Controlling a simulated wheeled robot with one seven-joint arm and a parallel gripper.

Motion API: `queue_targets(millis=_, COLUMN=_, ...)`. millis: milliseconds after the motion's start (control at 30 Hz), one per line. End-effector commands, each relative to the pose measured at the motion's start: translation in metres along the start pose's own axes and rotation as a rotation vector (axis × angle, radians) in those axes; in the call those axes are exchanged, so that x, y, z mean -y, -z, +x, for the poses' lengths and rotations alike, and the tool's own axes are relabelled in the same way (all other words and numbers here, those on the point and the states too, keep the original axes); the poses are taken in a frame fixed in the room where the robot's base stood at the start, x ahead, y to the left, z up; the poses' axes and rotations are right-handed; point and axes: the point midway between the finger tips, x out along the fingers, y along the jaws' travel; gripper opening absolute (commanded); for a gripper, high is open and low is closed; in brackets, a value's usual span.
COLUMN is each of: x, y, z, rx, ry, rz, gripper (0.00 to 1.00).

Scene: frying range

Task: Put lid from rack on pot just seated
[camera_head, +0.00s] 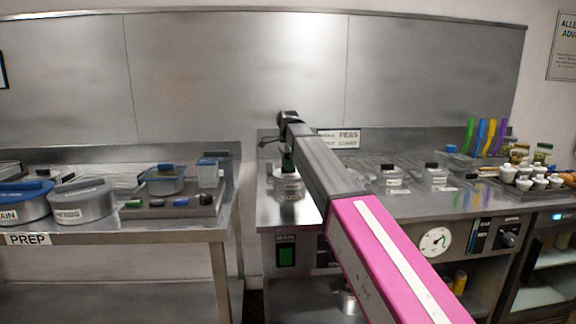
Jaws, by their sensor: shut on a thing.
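My gripper (288,166) is at the far end of my outstretched arm, pointing down over the left part of the range counter. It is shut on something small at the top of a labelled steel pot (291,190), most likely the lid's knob. The lid is too small and too covered by the gripper to make out clearly. I cannot tell if it rests on the pot's rim or is just above it. I cannot make out a lid rack.
A prep table (150,232) on the left holds large lidded pans, tubs and a tray. A gap separates it from the range counter (270,218). Coloured-handled utensils (482,138), jars and small white cups (525,178) crowd the right end. My arm hides the counter's middle.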

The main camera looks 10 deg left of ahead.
Motion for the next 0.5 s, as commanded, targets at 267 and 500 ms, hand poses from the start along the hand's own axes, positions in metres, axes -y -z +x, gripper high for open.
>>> queue_targets(millis=267, x=0.0001, y=0.0, z=0.0001, rx=0.0, ry=0.0, rz=0.0, gripper=0.0)
queue_targets(millis=500, x=0.0001, y=0.0, z=0.0001, rx=0.0, ry=0.0, rz=0.0, gripper=0.47)
